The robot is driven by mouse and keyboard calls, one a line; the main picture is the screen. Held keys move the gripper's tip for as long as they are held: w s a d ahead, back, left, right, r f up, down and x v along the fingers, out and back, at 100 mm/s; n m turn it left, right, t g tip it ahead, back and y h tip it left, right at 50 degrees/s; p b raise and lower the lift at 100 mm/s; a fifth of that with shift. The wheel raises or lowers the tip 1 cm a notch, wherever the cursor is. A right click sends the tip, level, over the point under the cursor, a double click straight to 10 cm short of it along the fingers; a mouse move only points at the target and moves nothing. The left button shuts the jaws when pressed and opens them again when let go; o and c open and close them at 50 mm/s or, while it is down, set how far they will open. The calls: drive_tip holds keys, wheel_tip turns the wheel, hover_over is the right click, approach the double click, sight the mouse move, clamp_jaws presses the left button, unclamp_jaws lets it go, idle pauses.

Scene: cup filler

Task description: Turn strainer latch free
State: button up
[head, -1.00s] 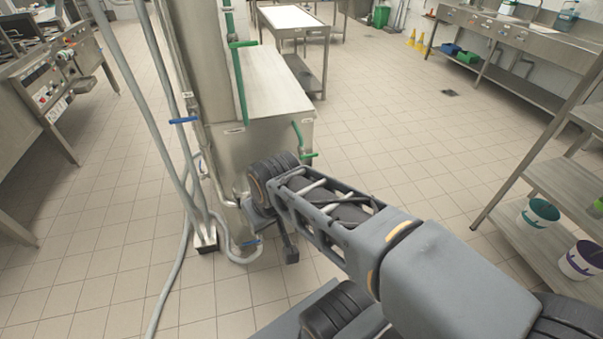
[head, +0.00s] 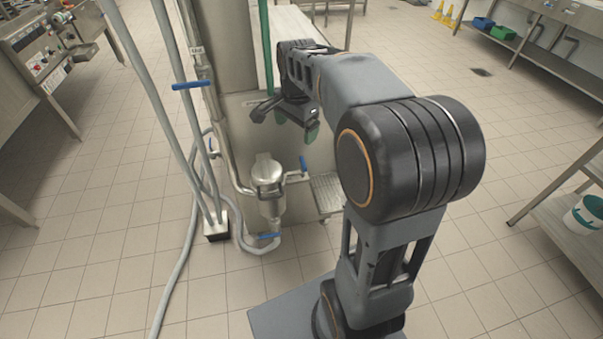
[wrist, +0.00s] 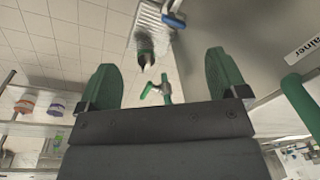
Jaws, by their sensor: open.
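My gripper (head: 285,112) is open and empty in front of the steel cabinet, above the lidded metal pot (head: 267,172). In the wrist view my gripper's two green-padded fingers (wrist: 164,80) stand wide apart. A small green handle (wrist: 155,90) shows in the gap, farther off, with no finger touching it. A thick green bar (wrist: 302,103) stands to the right, outside the fingers, beside a label (wrist: 307,47) ending in "ainer". An upright green bar (head: 265,45) also shows in the head view. I cannot tell which green part is the latch. My arm hides part of the cabinet.
Blue handles (head: 191,85) (head: 303,164) stick out from the pipes and beside the pot. Grey hoses (head: 180,265) run down to the floor at left. A metal grate (head: 328,193) is right of the pot.

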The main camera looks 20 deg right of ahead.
sight(303, 162)
drive_tip(key=w+d+f+m+g+b, duration=0.1)
drive_tip(key=w+d+f+m+b, duration=0.35)
drive_tip(key=w+f+m, duration=0.3)
drive_tip(key=shift+n, duration=0.35)
drive_tip(key=f, duration=0.4)
drive_tip(key=f+b, duration=0.1)
drive_tip(key=f, duration=0.4)
drive_tip(key=s+f+b, duration=0.1)
drive_tip(key=f, duration=0.3)
drive_tip(key=shift+d+f, duration=0.2)
drive_tip(key=shift+d, duration=0.15)
drive_tip(key=c, duration=0.9)
drive_tip(key=shift+c, duration=0.2)
